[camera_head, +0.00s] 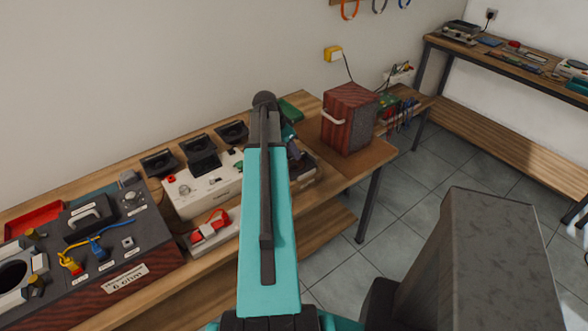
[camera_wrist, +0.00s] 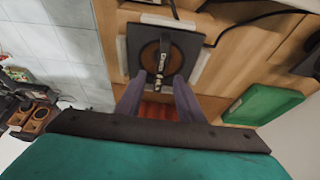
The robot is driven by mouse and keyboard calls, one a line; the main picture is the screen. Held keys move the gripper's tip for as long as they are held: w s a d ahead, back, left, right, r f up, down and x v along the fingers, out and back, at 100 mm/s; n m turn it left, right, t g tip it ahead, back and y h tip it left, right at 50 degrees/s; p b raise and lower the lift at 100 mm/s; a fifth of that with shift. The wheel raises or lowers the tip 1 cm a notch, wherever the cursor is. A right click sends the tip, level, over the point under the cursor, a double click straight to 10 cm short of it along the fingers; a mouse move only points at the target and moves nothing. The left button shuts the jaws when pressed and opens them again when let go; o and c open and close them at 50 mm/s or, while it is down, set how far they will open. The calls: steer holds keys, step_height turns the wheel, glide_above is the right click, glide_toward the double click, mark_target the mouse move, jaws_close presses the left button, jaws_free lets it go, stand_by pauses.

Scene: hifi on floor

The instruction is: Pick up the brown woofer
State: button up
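In the wrist view a woofer (camera_wrist: 149,64) with a square black frame and a brown cone lies on a wooden surface. A dark strap or handle with pale lettering crosses its face. My gripper (camera_wrist: 159,86) is open, its two dark fingers apart over the woofer's near edge. Nothing is seen held between them. A patch of reddish wood shows between the fingers. Whether the fingers touch the woofer cannot be told. In the head view my arm covers the area around the gripper, and I cannot make out the woofer there.
A reddish-brown box with a white handle (camera_head: 350,118) stands on the bench right of my arm. Equipment with black sockets (camera_head: 203,185) and a dark meter unit (camera_head: 104,240) stand left. A green object (camera_wrist: 262,105) lies right of the woofer. Tiled floor (camera_head: 405,195) is open to the right.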

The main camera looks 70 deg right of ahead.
mark_target(294, 166)
stand_by(0.3)
steer(key=shift+p+x, duration=0.9)
steer(key=shift+x, duration=0.5)
steer(key=shift+p+x, duration=0.35)
steer(key=shift+x, duration=0.8)
steer(key=shift+w+a+f, duration=0.1)
steer(key=shift+a, duration=0.05)
jaws_close()
